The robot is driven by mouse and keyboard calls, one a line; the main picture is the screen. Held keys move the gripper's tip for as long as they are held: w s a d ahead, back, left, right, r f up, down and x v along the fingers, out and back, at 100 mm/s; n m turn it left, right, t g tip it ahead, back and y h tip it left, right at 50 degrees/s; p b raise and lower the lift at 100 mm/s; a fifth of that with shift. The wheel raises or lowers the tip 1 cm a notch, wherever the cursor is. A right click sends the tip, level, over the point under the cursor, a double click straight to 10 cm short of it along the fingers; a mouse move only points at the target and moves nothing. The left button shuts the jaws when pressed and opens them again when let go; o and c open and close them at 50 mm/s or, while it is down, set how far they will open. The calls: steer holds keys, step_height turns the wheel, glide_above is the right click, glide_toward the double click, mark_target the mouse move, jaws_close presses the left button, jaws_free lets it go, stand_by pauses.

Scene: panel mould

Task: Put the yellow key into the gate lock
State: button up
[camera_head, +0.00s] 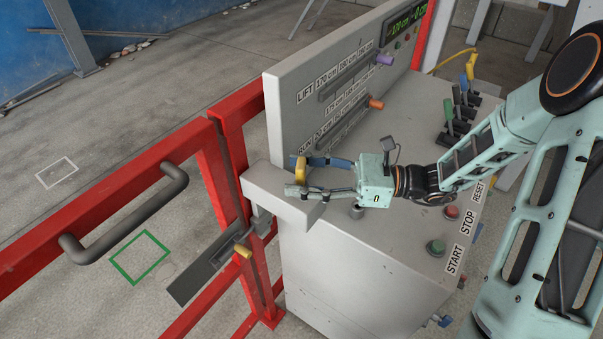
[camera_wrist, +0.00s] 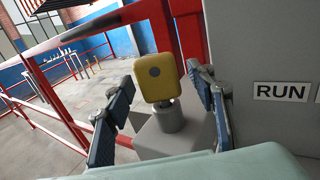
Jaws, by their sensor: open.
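The yellow key (camera_head: 300,173) stands upright, and its square head with a dark round spot faces the wrist view (camera_wrist: 157,75). Its short stem meets a grey cylinder (camera_wrist: 172,117) on a light grey block (camera_head: 268,184), which I take to be the gate lock. How deep the stem sits I cannot tell. My gripper (camera_head: 304,177) is open around the key. In the wrist view its blue-padded fingers stand left and right of the key head, with visible gaps on both sides.
The red gate (camera_head: 98,222) with a dark handle (camera_head: 128,218) is at left; its latch has a small yellow knob (camera_head: 243,250). The grey control panel (camera_head: 345,265) carries several buttons and levers (camera_head: 458,112). Purple (camera_head: 384,60) and orange (camera_head: 375,103) slider knobs lie behind my gripper.

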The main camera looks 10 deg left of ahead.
steer(key=shift+d, duration=0.1)
steer(key=w+d, duration=0.1)
steer(key=d, duration=1)
steer(key=shift+w+d, duration=0.25)
steer(key=shift+d, duration=0.1)
